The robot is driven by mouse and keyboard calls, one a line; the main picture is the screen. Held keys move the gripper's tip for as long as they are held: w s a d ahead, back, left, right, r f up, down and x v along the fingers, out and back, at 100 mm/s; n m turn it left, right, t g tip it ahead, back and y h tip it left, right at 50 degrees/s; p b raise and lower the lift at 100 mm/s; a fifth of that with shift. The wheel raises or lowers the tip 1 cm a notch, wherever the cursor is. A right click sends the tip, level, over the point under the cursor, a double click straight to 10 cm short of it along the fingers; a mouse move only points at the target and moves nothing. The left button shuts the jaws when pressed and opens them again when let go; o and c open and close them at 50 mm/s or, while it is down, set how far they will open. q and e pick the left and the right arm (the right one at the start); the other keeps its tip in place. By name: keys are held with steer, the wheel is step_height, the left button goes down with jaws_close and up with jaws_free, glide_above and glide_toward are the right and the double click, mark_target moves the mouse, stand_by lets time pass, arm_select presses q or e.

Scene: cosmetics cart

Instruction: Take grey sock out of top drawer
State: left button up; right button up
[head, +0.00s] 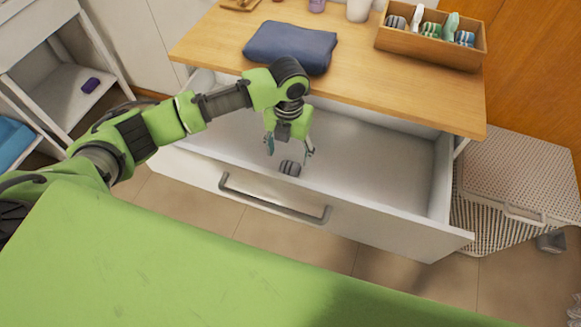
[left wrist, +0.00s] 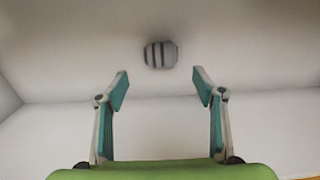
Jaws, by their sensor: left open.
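The grey sock (head: 290,168) is a small rolled bundle with dark stripes. It lies in the open top drawer (head: 385,180), close to the inside of the drawer front. My left gripper (head: 289,152) is open and empty, reaching down into the drawer just above and behind the sock. In the left wrist view the sock (left wrist: 160,54) sits ahead of the gap between my two open fingertips (left wrist: 160,88), and they do not visibly touch it. My right gripper is not in view.
A folded blue cloth (head: 290,46) and a wooden organizer box (head: 430,47) with several rolled items lie on the wooden top (head: 370,90) over the drawer. A woven hamper (head: 520,185) stands at right. The drawer's right side is empty.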

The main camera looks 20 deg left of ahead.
mark_target(290, 164)
arm_select(q)
steer(key=f, duration=0.8)
steer(key=shift+w+d, duration=0.1)
steer(key=shift+w, duration=0.25)
steer(key=c, duration=1)
